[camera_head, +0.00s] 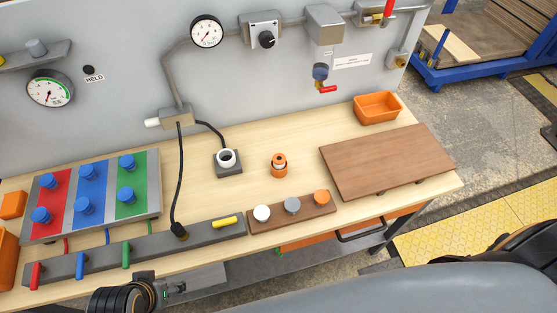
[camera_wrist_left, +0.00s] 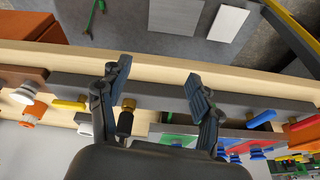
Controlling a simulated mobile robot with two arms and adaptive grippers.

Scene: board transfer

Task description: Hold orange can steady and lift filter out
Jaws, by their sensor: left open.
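The small orange can (camera_head: 279,170) stands upright on the wooden bench, right of the middle. A dark and pale piece shows at its top, perhaps the filter (camera_head: 279,159); it is too small to tell how deep it sits. My left gripper (camera_head: 175,290) is low in the head view, in front of the bench edge, well to the left of the can and apart from it. In the left wrist view my left gripper (camera_wrist_left: 158,70) has its two fingers spread, with nothing between them held. My right gripper is not in view.
A brown block (camera_head: 292,212) with white, grey and orange caps lies in front of the can. A grey block with a white cup (camera_head: 227,160) stands to its left. A brown board (camera_head: 385,160) and an orange bin (camera_head: 376,107) are to the right. A grey rail (camera_head: 140,252) runs along the front.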

